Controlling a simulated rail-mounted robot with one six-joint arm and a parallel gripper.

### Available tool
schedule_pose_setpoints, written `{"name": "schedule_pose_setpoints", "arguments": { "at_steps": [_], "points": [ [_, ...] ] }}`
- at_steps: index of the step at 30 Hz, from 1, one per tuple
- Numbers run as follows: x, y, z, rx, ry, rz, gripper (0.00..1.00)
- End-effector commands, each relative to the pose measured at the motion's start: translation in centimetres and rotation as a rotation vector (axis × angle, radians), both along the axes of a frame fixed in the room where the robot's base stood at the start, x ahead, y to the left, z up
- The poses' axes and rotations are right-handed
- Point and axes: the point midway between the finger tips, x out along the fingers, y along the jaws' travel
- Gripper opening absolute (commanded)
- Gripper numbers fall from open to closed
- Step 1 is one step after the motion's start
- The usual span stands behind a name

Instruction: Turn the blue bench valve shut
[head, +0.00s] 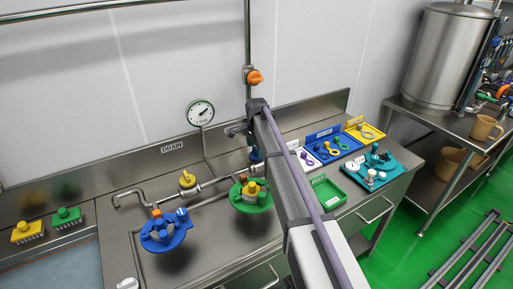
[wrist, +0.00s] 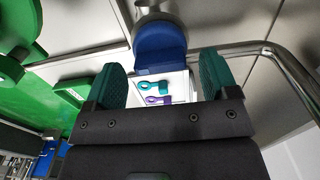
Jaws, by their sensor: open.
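The blue bench valve (wrist: 160,42) has a rounded blue handle on a steel body. In the wrist view it lies ahead of my gripper (wrist: 163,62), roughly centred between the two teal fingers. The fingers are apart, and I see no clear contact with the handle. In the head view only a small blue part of the valve (head: 256,156) shows beside my arm, on the pipework at the back of the bench. My arm hides much of that area and the fingertips. The handle's exact angle to the pipe is hard to tell.
A yellow valve (head: 187,180) sits on the pipe to the left, and an orange valve (head: 254,77) on the upright pipe. A blue fixture (head: 165,232) and a green one (head: 250,197) stand in front. Trays, including a green one (head: 327,193), lie to the right.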

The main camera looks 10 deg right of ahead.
Motion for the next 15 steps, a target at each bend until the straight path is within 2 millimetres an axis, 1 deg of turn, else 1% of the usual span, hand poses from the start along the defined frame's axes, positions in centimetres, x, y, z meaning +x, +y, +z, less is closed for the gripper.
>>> {"name": "schedule_pose_setpoints", "arguments": {
  "at_steps": [1, 6, 9, 12, 15],
  "points": [
    [0.0, 0.0, 1.8, 0.0, 0.0, 0.0, 0.8],
    [0.0, 0.0, 6.2, 0.0, 0.0, 0.0, 0.8],
    [0.0, 0.0, 8.5, 0.0, 0.0, 0.0, 0.8],
    [0.0, 0.0, 9.8, 0.0, 0.0, 0.0, 0.8],
    [0.0, 0.0, 9.9, 0.0, 0.0, -0.001, 0.8]
  ]
}}
